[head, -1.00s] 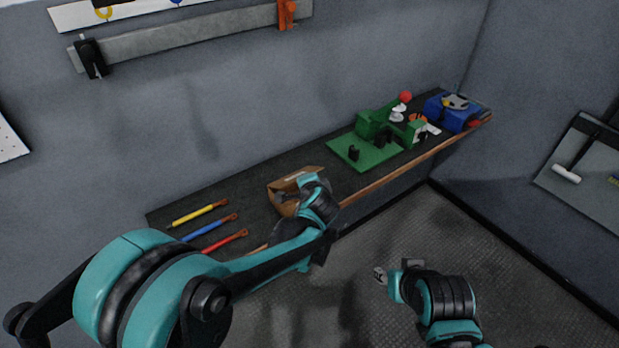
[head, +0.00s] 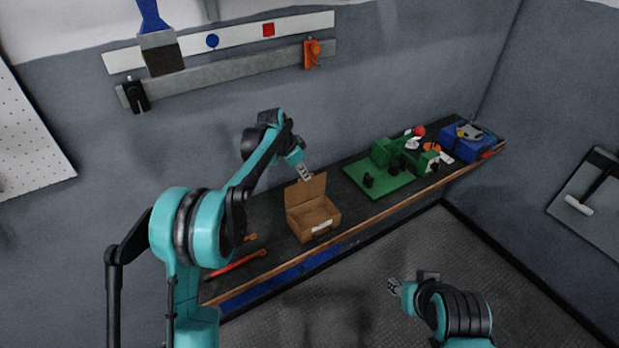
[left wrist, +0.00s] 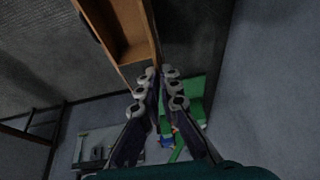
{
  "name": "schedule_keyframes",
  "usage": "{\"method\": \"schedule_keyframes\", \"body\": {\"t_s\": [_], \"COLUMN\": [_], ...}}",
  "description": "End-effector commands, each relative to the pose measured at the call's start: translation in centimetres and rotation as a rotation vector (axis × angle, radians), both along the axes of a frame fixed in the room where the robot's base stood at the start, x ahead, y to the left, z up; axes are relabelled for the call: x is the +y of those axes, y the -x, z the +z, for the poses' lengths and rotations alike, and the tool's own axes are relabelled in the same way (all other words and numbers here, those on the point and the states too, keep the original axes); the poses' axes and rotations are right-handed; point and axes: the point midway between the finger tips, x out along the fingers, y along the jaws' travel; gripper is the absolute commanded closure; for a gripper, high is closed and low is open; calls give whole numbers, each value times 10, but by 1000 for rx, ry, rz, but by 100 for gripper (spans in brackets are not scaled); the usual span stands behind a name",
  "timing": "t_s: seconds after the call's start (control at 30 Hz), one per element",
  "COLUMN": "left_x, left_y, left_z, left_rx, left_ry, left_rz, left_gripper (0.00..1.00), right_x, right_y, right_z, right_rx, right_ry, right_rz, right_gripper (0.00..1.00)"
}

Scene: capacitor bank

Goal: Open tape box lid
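The brown cardboard tape box (head: 313,217) stands on the dark shelf with its lid (head: 306,190) raised, leaning up and back. Its inside is exposed, and a pale label or strip shows at its front. My left gripper (head: 307,178) is at the top edge of the raised lid; I cannot tell if it touches. In the left wrist view its fingertips (left wrist: 160,70) are close together with nothing visible held, and part of the brown box (left wrist: 128,30) shows beyond them. My right gripper (head: 393,287) is low over the floor, away from the shelf; its fingers are too small to judge.
The dark shelf (head: 270,225) runs along the wall. A red-handled tool (head: 238,264) lies left of the box. A green board with parts (head: 375,185) and a blue item (head: 462,150) are to the right. Tools hang on wall rails above.

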Motion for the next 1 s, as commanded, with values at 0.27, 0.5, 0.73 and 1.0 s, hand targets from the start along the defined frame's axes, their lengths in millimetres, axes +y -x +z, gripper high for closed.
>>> {"method": "schedule_keyframes", "body": {"t_s": [0.27,0.5,0.73,1.0], "left_x": [14,16,16,16], "left_y": [-19,-22,-22,-21], "left_z": [-2,-4,-4,-4], "left_rx": [94,93,94,94], "left_ry": [65,62,61,61], "left_rz": [0,-1,-1,0], "left_gripper": [100,100,100,100], "right_x": [0,0,0,0], "right_y": [0,0,0,0], "right_z": [8,8,8,8], "right_rx": [0,0,0,0], "right_ry": [0,0,0,0], "right_rz": [0,0,0,0], "right_gripper": [60,60,60,60]}}
